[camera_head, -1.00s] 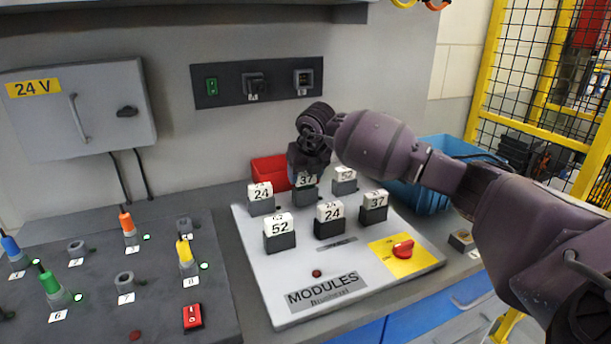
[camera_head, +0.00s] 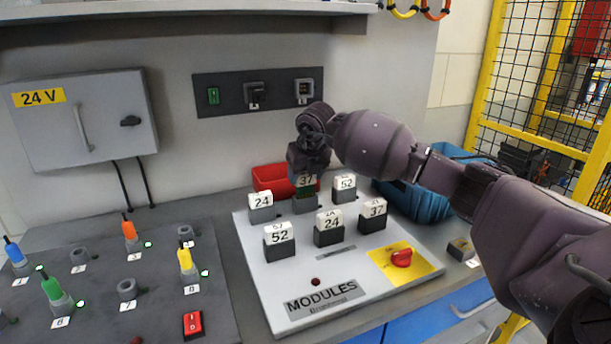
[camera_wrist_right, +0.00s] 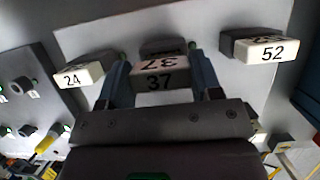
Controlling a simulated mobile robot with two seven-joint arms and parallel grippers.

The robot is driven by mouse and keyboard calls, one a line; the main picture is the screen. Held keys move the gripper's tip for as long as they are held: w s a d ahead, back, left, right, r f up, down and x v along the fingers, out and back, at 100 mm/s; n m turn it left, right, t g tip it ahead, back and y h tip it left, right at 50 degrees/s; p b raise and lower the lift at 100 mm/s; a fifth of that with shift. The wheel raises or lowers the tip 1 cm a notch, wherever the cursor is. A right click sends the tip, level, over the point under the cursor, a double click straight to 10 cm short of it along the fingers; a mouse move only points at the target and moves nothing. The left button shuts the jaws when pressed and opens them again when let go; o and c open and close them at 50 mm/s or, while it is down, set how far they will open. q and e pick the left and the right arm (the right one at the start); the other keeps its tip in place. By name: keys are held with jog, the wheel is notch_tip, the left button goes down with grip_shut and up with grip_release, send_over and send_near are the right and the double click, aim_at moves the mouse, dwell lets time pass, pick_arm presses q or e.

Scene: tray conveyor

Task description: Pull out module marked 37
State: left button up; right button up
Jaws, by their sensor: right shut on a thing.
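The white-topped module marked 37 (camera_head: 306,181) is in the middle of the back row on the modules panel (camera_head: 350,258). A green part shows between its label and the dark grey socket (camera_head: 305,205), so it sits raised, its lower end apparently still at the socket. My right gripper (camera_head: 307,172) is shut on it from above. In the right wrist view, the module 37 (camera_wrist_right: 160,80) lies between the two fingers. A second module marked 37 (camera_head: 374,208) sits seated at the front right of the panel. My left gripper is not in view.
Modules marked 24 (camera_head: 260,200) and 52 (camera_head: 345,183) flank the held one closely. Modules 52 (camera_head: 280,233) and 24 (camera_head: 329,221) stand in front. A red switch (camera_head: 401,258) is on the panel. A red bin (camera_head: 270,179) and a blue bin (camera_head: 430,203) stand behind.

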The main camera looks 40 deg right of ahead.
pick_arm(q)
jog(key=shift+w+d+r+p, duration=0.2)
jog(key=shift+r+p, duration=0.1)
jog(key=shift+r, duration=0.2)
pick_arm(e)
jog(key=shift+r, duration=0.8)
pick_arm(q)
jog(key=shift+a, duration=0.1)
pick_arm(e)
jog(key=shift+r, duration=0.1)
jog(key=shift+r+p, duration=0.3)
jog(key=shift+r, duration=0.5)
jog(key=shift+r+p, duration=0.45)
jog(key=shift+r, duration=0.7)
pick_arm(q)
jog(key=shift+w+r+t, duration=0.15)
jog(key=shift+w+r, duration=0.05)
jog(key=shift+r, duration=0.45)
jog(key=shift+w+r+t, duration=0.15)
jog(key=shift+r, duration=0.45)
